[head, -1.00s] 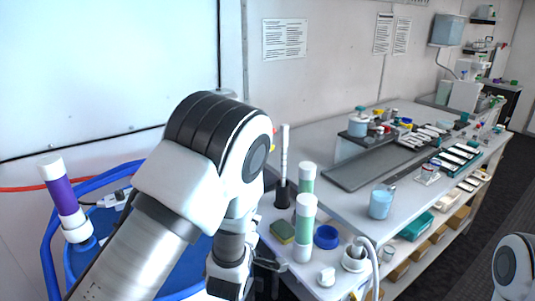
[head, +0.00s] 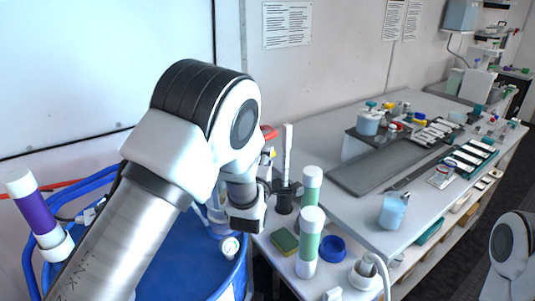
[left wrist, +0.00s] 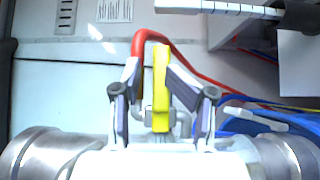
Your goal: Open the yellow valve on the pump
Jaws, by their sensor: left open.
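The yellow valve (left wrist: 161,88) shows in the left wrist view as an upright yellow handle on a grey metal fitting, with a red hose (left wrist: 139,45) behind it. My left gripper (left wrist: 152,72) is open, with one finger on each side of the yellow handle. I cannot tell whether either finger touches it. In the head view my left gripper (head: 268,185) is above the near left corner of the bench, mostly behind my wrist. There only a small yellow bit and a red piece (head: 268,132) show beside it; the pump is largely hidden. My right gripper is out of view.
A blue drum (head: 190,262) stands below my left arm. On the bench (head: 345,225) near the gripper are green-and-white tubes (head: 310,240), a sponge (head: 285,241), a blue ring (head: 332,248) and a dark stand with a white rod (head: 288,155). A beaker (head: 392,211) stands further right.

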